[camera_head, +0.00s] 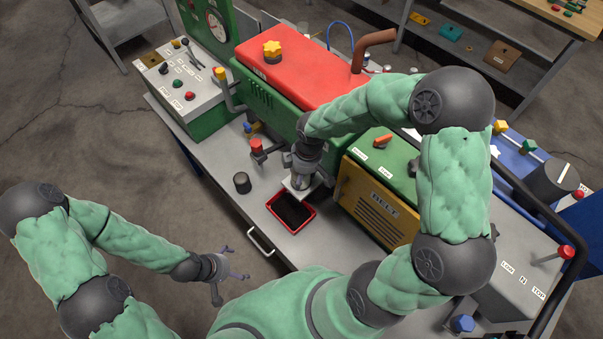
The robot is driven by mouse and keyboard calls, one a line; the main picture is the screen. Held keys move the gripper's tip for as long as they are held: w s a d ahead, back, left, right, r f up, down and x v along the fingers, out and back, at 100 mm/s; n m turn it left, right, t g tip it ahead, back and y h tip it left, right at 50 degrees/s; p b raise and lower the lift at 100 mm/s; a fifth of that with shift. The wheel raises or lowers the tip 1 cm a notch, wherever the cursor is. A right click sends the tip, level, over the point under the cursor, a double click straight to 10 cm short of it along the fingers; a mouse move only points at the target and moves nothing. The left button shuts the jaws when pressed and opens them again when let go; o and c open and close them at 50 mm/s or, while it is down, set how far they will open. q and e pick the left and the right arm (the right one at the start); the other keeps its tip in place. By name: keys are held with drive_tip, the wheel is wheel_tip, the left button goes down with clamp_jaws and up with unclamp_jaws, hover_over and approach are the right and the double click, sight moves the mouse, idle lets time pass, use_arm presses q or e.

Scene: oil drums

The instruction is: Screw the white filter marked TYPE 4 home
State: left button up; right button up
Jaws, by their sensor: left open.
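A pale, whitish piece (298,187) shows under my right gripper (305,178), beside the green engine and above the far end of a red drip tray (309,225). It may be the white filter; it is mostly hidden and I cannot read TYPE 4 on it. My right gripper points down there, and my wrist hides its fingers, so I cannot tell whether they are shut on it. My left gripper (232,277) is open and empty, in front of the bench and over the floor. A dark cylinder (242,182) stands on the bench left of the tray.
The red-topped engine (310,65) stands behind the tray. A yellow BELT cover (375,205) is close to the right of it. A control box (180,85) with knobs is at the left. A bench handle (260,242) sticks out in front. Bench space left of the dark cylinder is clear.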

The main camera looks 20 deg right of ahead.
drive_tip(key=m+b, duration=0.3)
drive_tip(key=shift+f, duration=0.25)
drive_tip(key=shift+m+h+b, duration=0.3)
drive_tip(key=shift+m+b, duration=0.5)
drive_tip(key=shift+m, duration=0.6)
drive_tip(key=shift+r+m+t+b, duration=0.2)
drive_tip(key=shift+m+t+b, duration=0.1)
